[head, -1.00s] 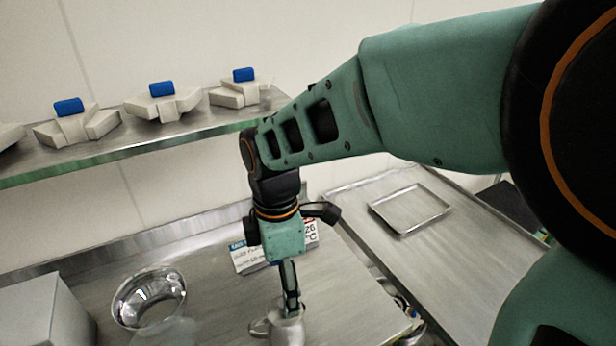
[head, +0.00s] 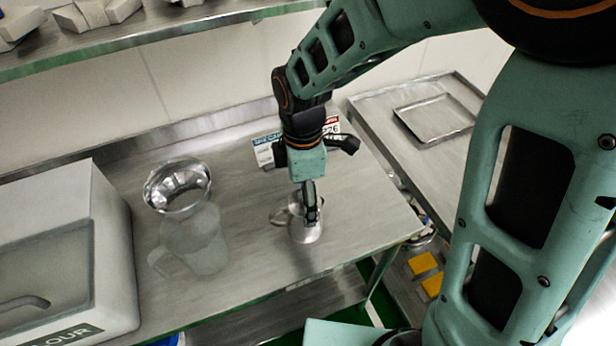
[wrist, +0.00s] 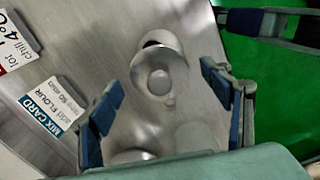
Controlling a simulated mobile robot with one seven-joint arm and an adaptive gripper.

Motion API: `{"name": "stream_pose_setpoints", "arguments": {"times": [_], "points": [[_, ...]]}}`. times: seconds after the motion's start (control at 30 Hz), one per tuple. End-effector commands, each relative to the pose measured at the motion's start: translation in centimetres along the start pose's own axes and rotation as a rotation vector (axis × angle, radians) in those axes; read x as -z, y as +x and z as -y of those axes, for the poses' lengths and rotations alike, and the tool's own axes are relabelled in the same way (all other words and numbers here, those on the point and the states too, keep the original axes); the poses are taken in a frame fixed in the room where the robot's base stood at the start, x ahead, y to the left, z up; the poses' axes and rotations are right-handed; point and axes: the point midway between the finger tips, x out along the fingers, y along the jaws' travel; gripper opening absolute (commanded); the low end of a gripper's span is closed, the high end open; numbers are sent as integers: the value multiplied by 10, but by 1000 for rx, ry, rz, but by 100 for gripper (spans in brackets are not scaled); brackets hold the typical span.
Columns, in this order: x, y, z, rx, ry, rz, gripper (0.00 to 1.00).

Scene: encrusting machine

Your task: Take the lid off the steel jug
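The steel jug (head: 304,236) stands upright near the front right of the steel table, its loop handle to the left. In the wrist view the jug (wrist: 158,48) shows from above, with a round lid (wrist: 160,80) that has a knob in its middle. My gripper (head: 311,214) points down at the top of the jug and hides part of it in the head view. In the wrist view my gripper (wrist: 168,115) is open, its blue-padded fingers wide apart, with nothing between the pads. I cannot tell the exact height of the fingertips over the lid.
A clear measuring jug (head: 203,243) and a steel bowl (head: 178,190) stand left of the steel jug. A white flour bin (head: 60,260) is farther left. Cards (head: 268,150) stand behind my gripper. A tray (head: 436,121) lies on the right counter. A shelf (head: 150,35) hangs above.

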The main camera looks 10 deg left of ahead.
Motion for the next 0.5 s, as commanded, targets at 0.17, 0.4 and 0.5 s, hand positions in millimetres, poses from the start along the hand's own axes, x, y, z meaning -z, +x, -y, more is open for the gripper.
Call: {"name": "stream_pose_setpoints", "arguments": {"times": [0.17,0.4,0.5], "points": [[0,0,0,0,0,0,50],[0,0,0,0,0,0,36],[0,-1,0,0,0,0,36]]}}
